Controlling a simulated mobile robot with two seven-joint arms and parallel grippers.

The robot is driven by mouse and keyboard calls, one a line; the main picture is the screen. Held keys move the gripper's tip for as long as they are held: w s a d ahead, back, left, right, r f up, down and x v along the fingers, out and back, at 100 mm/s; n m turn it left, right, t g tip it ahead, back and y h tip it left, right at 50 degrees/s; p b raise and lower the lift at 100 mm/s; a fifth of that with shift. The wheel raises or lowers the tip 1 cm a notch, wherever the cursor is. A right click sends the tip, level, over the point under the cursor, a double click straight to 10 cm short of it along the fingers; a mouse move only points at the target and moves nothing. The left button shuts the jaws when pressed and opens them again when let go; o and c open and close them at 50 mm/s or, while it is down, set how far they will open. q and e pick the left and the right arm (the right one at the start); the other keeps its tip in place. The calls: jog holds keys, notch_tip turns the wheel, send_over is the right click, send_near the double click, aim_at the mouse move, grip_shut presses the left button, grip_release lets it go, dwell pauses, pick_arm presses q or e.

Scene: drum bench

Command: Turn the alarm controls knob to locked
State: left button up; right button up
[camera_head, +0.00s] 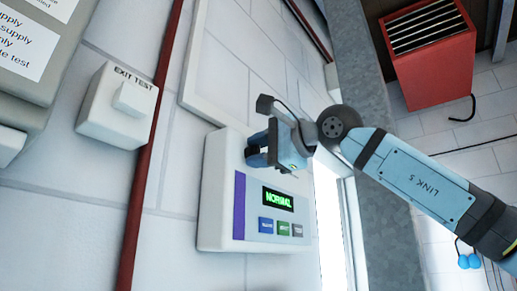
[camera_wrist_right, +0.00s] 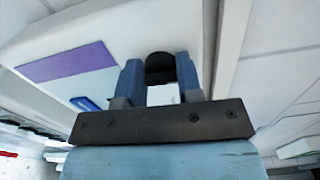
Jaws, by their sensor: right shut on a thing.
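The alarm panel (camera_head: 218,205) is a white wall box with a purple stripe, a green display reading NORMAL and several small buttons below it. My right gripper (camera_head: 257,150) is at the upper part of the panel front. In the right wrist view, its blue fingers (camera_wrist_right: 160,80) are shut on a round black knob (camera_wrist_right: 160,62), one finger on each side. In the head view the gripper hides the knob, and I cannot read any knob marking. The left gripper does not show.
A white EXIT TEST box (camera_head: 105,125) is on the wall left of a dark red vertical pipe (camera_head: 145,170). A grey post (camera_head: 360,80) stands right of the panel, behind my right arm. A red louvred unit (camera_head: 430,55) is at upper right.

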jog(key=shift+n, duration=0.3)
jog(key=o, duration=0.9)
jog(key=b+v, duration=0.4)
jog(key=v, duration=1)
jog(key=shift+b, duration=0.4)
jog(key=shift+a, duration=0.1)
